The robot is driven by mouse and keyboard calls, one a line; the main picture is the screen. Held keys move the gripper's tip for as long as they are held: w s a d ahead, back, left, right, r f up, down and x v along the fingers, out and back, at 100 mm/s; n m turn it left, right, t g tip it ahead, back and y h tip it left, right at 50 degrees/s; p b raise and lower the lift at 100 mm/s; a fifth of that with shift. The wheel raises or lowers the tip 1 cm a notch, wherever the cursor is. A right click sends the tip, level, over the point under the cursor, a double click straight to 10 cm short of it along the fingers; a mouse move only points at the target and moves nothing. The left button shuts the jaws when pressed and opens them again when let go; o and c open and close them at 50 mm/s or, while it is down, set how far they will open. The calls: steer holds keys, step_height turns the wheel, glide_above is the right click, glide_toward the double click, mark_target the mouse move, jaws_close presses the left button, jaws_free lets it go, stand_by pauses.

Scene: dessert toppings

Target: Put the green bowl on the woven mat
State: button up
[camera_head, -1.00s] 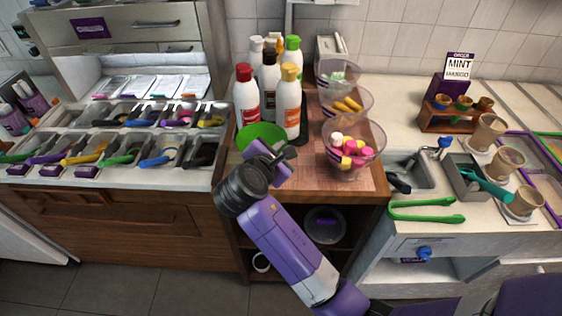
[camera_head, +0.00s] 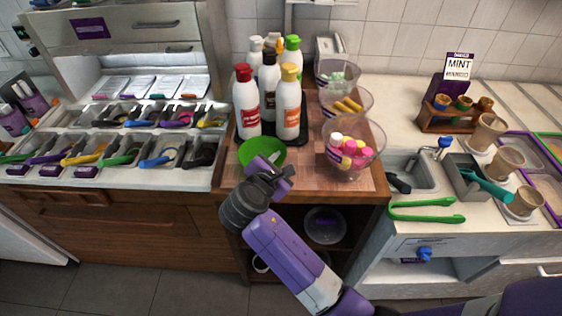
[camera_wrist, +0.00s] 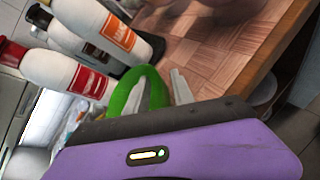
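The green bowl (camera_head: 262,151) is at the front left of the wooden cart top, just in front of the bottles. My gripper (camera_head: 270,169) is at its near side and hides part of it. In the wrist view, the green bowl (camera_wrist: 150,78) shows as a curved rim between the pale fingers of my gripper (camera_wrist: 160,92), which look shut on its wall. Whether the bowl touches the surface below is unclear. The woven mat (camera_head: 310,172), with a light brown checkered weave, lies right of the bowl; it also shows in the wrist view (camera_wrist: 190,50).
Several sauce bottles (camera_head: 289,107) stand on a black tray (camera_head: 294,138) behind the bowl. Clear bowls of toppings (camera_head: 353,150) line the cart's right side, the nearest at the mat. Topping bins (camera_head: 120,150) stand left.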

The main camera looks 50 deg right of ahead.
steer(key=shift+r, duration=0.1)
steer(key=v, duration=1.2)
steer(key=s+a+f+m+t+y, duration=0.3)
steer(key=s+a+f+t+y, duration=0.4)
steer(key=s+f, duration=0.55)
steer(key=s+a+r+m+t+y, duration=0.1)
steer(key=s+a+r+m+y, duration=0.1)
steer(key=s+r+m, duration=0.4)
steer(key=s+a+r+m+t+y, duration=0.2)
steer(key=s+a+r+m+y, duration=0.1)
steer(key=s+r+m, duration=0.3)
steer(key=s+r, duration=0.1)
steer(key=s, duration=0.1)
steer(key=shift+s+m, duration=0.35)
steer(key=shift+m, duration=0.05)
